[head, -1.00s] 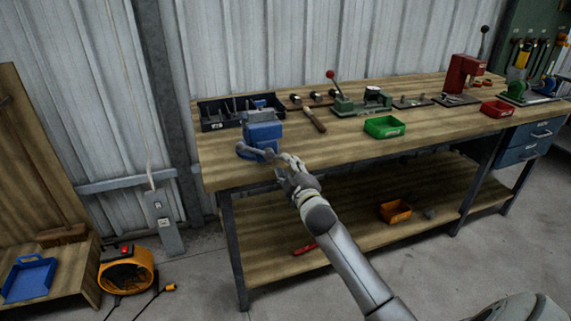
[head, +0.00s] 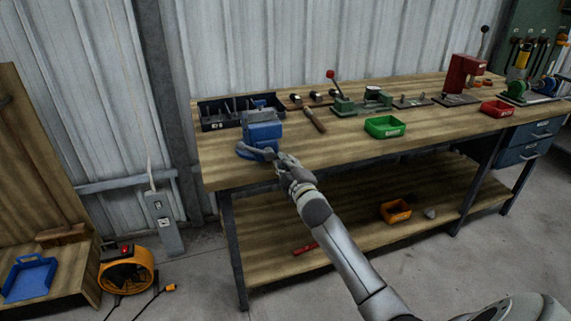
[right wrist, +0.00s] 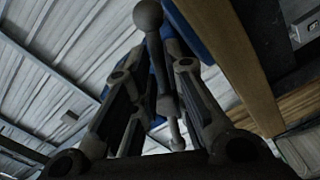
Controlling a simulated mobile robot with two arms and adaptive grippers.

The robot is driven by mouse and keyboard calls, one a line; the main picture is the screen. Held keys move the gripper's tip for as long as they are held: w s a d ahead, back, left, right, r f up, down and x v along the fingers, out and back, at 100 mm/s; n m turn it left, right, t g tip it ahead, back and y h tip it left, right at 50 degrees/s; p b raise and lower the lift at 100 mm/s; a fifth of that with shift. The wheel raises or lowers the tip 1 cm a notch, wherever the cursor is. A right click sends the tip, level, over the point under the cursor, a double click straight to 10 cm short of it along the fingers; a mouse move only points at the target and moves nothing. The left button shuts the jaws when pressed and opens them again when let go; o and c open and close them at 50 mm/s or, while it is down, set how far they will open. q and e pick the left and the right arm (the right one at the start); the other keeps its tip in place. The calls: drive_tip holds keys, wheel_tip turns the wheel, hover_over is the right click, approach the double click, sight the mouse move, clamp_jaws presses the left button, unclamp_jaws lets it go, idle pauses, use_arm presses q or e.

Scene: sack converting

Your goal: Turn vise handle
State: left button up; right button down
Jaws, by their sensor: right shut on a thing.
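The blue vise (head: 262,130) is mounted at the left front corner of the workbench. My right gripper (head: 277,158) is at the front of the vise, just off the bench edge. In the right wrist view, the vise handle (right wrist: 149,22) is a grey bar with a ball end, running between the two fingers of my right gripper (right wrist: 157,72). The gripper is shut on this bar. The vise's blue body (right wrist: 187,32) shows behind the fingers. In the head view my gripper hides most of the handle. My left gripper is not in view.
The wooden workbench (head: 350,143) carries a black bin (head: 212,121), a hammer (head: 315,119), a green tray (head: 384,127), a red tray (head: 497,109) and presses behind. An orange bin (head: 395,211) sits on the lower shelf. The floor left of the bench holds an orange fan (head: 127,270).

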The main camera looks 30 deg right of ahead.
drive_tip(key=shift+a+f, duration=0.1)
drive_tip(key=shift+f, duration=0.05)
drive_tip(key=a+m, duration=0.1)
drive_tip(key=m, duration=0.2)
drive_tip(key=a+f+m+p, duration=0.1)
drive_tip(key=m, duration=0.2)
drive_tip(key=f+m+p, duration=0.1)
drive_tip(key=m, duration=0.2)
drive_tip(key=shift+w+a, duration=0.4)
drive_tip(key=m, duration=0.1)
drive_tip(key=a+m+p, duration=0.1)
drive_tip(key=m, duration=0.2)
drive_tip(key=shift+w+a+f+m+p, duration=0.1)
drive_tip(key=shift+w+a+m+p, duration=0.1)
drive_tip(key=shift+a+m+p, duration=0.2)
drive_tip(key=shift+w+a+m+p, duration=0.1)
drive_tip(key=shift+a+m+p, duration=0.25)
drive_tip(key=shift+m, duration=0.65)
drive_tip(key=shift+w+a+m+p, duration=0.1)
drive_tip(key=shift+a+m+p, duration=0.2)
drive_tip(key=shift+m, duration=0.7)
drive_tip(key=c, duration=1.5)
unclamp_jaws()
drive_tip(key=shift+s, duration=0.1)
drive_tip(key=shift+o, duration=0.2)
drive_tip(key=shift+r, duration=0.25)
